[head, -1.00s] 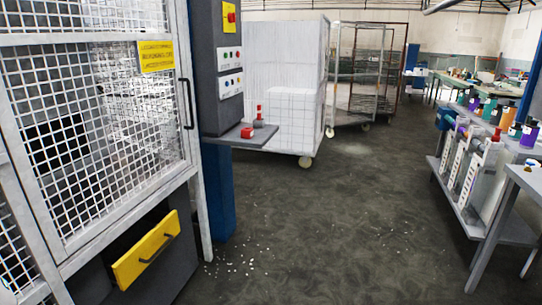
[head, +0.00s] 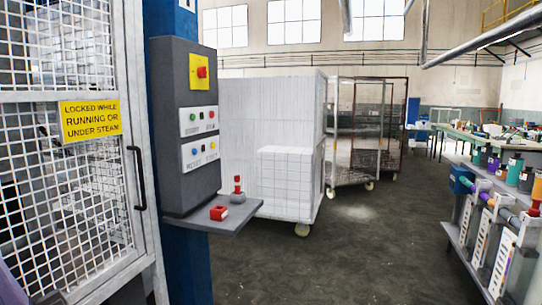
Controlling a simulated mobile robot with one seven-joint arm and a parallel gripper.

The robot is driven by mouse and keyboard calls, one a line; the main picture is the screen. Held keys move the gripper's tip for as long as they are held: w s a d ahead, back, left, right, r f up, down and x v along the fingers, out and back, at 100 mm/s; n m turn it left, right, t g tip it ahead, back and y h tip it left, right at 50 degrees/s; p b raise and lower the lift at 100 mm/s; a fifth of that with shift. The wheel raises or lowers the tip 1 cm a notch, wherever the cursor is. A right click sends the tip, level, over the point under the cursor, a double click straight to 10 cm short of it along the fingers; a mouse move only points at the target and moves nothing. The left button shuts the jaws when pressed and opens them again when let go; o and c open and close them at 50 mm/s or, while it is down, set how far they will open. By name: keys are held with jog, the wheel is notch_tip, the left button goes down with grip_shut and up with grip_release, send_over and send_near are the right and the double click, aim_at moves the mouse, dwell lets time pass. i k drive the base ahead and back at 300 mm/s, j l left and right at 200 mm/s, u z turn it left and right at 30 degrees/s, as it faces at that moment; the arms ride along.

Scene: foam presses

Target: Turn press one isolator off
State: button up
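The press's grey control box (head: 184,130) is mounted on a blue column at the left of the head view. At its top is the isolator, a red rotary knob (head: 202,72) on a yellow square plate (head: 195,66). The knob is too small to tell its position. Below it are two white button panels, one with a green and a red button (head: 198,120), the other with a blue and a yellow button (head: 200,152). My gripper is not in view.
A mesh guard door (head: 70,170) with a yellow sign (head: 90,120) stands at left. A grey shelf (head: 215,218) under the box holds a red block (head: 218,213) and a red-topped item (head: 238,190). A white foam trolley (head: 318,150) stands behind. Floor (head: 330,260) is clear centrally.

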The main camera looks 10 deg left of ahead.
aim_at(202, 71)
jog(key=i, duration=1.25)
